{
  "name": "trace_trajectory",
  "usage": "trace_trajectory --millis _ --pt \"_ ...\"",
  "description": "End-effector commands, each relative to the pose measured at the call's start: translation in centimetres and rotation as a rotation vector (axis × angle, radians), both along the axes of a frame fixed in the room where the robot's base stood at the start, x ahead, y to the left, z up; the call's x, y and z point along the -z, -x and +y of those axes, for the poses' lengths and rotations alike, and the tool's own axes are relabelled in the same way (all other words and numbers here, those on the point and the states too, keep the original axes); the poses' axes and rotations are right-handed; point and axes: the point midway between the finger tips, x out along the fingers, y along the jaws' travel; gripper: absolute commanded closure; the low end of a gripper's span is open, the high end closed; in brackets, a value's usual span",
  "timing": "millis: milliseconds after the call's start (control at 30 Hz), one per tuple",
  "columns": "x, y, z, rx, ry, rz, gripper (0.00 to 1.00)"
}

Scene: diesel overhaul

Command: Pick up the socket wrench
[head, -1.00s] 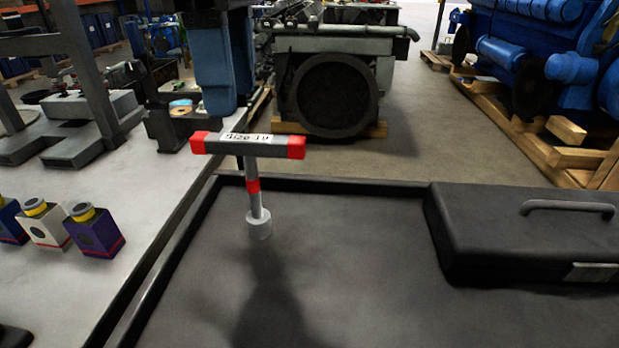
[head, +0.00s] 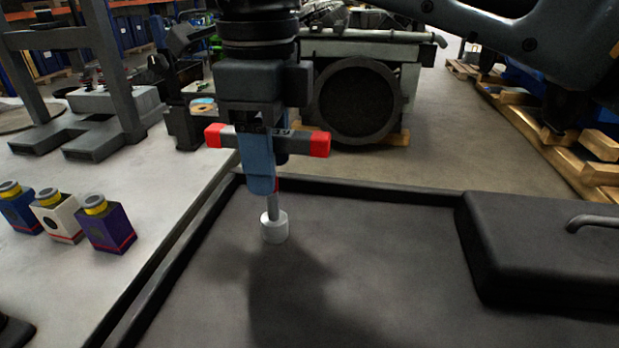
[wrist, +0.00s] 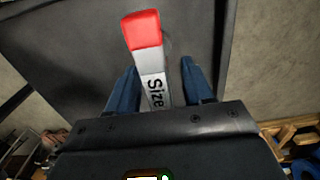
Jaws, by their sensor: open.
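The socket wrench (head: 310,143) stands upright on the dark tray (head: 370,270). It has a grey T-handle with red ends and a pale socket at its foot. My gripper (head: 268,180) points down over the middle of the handle, and its near finger hides part of the handle and shaft. In the wrist view the wrench's handle (wrist: 152,80), marked "Size", lies between the two blue fingers (wrist: 160,92). The jaws are open, with a visible gap on the handle's right side. The left finger is close to the handle; I cannot tell whether it touches.
A black case (head: 545,250) with a handle lies on the tray's right. The tray has a raised rim (head: 350,190). Blue, white (head: 57,215) and purple bottles stand on the pale surface at left. A large engine (head: 360,95) stands behind. The tray's front middle is clear.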

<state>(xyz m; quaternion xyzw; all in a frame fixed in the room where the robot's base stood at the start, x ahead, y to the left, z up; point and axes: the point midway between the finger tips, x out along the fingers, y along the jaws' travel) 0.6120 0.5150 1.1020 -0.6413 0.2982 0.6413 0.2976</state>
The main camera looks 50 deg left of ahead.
Motion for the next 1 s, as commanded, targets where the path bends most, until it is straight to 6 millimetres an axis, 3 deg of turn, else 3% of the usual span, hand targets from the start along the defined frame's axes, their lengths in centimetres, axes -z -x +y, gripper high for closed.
trace_trajectory --millis 267,800,1000 --pt "0.34 -0.01 0.01 0.000 -0.001 -0.001 0.49" --pt "0.30 0.00 0.01 0.000 -0.001 0.000 1.00" --pt "0.29 0.00 0.01 0.000 -0.001 0.000 1.00"
